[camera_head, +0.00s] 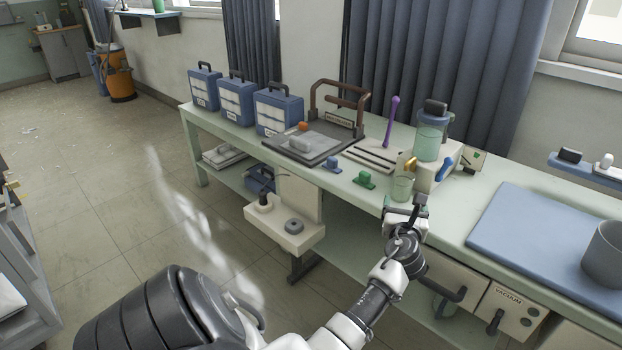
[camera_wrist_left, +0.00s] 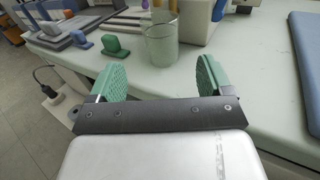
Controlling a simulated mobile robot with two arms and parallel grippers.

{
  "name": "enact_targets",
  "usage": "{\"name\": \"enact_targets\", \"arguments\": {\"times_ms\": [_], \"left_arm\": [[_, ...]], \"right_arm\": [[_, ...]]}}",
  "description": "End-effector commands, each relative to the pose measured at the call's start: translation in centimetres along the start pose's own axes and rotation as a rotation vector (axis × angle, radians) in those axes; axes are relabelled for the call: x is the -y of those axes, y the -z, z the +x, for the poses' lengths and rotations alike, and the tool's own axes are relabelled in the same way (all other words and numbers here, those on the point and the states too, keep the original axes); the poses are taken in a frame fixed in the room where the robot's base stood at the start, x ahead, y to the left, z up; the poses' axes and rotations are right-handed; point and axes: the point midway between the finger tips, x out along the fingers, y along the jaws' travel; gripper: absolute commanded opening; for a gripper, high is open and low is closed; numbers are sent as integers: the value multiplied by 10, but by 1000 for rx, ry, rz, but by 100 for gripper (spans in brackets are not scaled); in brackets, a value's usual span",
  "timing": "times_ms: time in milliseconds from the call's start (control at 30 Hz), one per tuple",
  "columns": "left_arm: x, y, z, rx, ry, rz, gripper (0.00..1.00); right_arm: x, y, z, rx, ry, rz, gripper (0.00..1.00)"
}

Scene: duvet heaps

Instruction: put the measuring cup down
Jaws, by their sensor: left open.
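The measuring cup (camera_head: 402,187) is a clear, greenish cup standing upright on the pale green bench near its front edge. In the left wrist view the cup (camera_wrist_left: 161,42) stands just beyond the gap between my finger pads, apart from them. My left gripper (camera_head: 405,208) is open and empty at the bench's front edge, just in front of the cup; its green pads (camera_wrist_left: 157,78) show wide apart in the left wrist view. My right gripper is not in view.
A machine with a clear jar (camera_head: 431,143) stands close behind the cup. Green (camera_head: 364,179) and blue (camera_head: 332,165) small blocks lie to its left. A blue mat (camera_head: 540,230) with a grey pot (camera_head: 604,252) is at the right. Bare bench top lies between cup and mat.

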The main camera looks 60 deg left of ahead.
Motion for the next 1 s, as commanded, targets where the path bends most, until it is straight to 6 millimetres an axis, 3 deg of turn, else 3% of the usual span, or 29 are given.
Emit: {"name": "enact_targets", "arguments": {"times_ms": [167,267,467,633,767,867,1000], "left_arm": [[1,1,-3,-1,12,-33,80],[9,3,-16,-12,71,-194,80],[37,11,-69,-131,264,-783,80],[58,35,-114,-339,353,-1227,80],[71,92,-145,-574,298,-1495,80],[72,150,-164,-725,186,-1597,80],[59,244,-198,-903,-36,-1675,80]], "right_arm": [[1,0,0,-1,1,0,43],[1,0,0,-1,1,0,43],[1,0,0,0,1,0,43],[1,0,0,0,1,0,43],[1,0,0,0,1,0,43],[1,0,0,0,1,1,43],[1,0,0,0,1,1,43]]}}
